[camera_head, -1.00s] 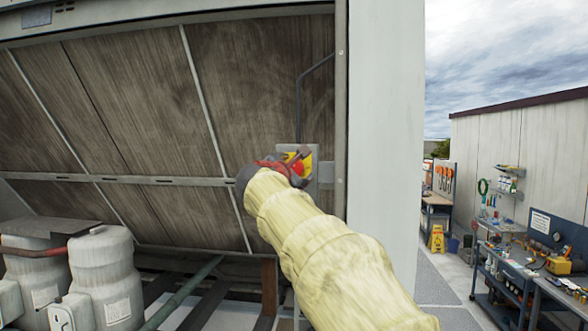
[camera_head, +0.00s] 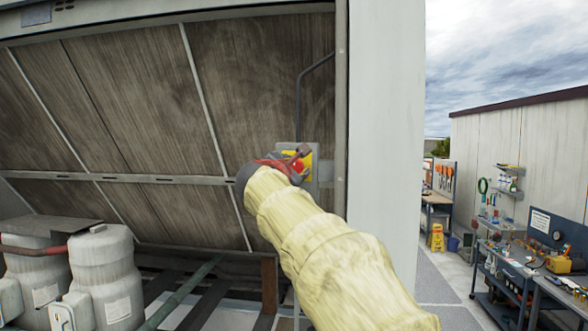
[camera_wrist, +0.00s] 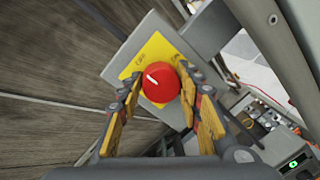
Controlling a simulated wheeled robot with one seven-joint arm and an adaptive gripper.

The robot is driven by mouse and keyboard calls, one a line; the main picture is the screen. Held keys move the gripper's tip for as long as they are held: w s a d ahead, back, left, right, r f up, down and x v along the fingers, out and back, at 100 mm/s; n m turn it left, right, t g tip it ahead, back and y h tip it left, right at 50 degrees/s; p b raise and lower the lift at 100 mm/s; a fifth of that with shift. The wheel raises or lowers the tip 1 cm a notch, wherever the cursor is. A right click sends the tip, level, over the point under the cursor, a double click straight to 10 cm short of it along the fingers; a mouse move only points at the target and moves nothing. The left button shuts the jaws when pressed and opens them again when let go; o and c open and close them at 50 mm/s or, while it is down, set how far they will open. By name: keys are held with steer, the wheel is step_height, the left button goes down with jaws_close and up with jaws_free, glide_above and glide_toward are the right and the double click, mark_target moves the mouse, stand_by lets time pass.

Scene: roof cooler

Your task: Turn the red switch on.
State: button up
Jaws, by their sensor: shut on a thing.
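The red switch (camera_wrist: 160,82) is a round red knob with a white mark, on a yellow plate (camera_wrist: 157,50) of a grey box (camera_wrist: 124,62). In the wrist view the knob sits between the two yellow-padded fingers of my gripper (camera_wrist: 162,93), which is shut on it. In the head view my gripper (camera_head: 290,163) is at the box, and a bit of the red knob (camera_head: 297,166) and the yellow plate (camera_head: 308,168) show past it. The plate's lettering is too small to read. My arm hides part of the box.
A grey post (camera_head: 385,120) stands just right of the box, and a conduit (camera_head: 299,95) runs up from it. Dark panels (camera_head: 120,100) lie behind. White tanks (camera_head: 103,270) stand lower left. A workbench (camera_head: 510,265) is far right.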

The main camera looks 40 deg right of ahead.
steer(key=shift+f+m, duration=0.1)
steer(key=shift+m, duration=0.2)
steer(key=m+b, duration=0.3)
steer(key=shift+f, duration=0.1)
steer(key=m+b, duration=0.2)
steer(key=m, duration=0.2)
steer(key=shift+m+y+b, duration=0.35)
steer(key=shift+m+y, duration=0.05)
steer(key=m+b, duration=0.2)
steer(key=m, duration=0.3)
steer(key=shift+d+y+b, duration=0.1)
steer(key=shift+y+b, duration=0.3)
steer(key=shift+m+b, duration=0.9)
steer(key=shift+m, duration=0.9)
steer(key=shift+t+y, duration=0.3)
steer(key=o, duration=1.2)
steer(key=shift+c, duration=0.2)
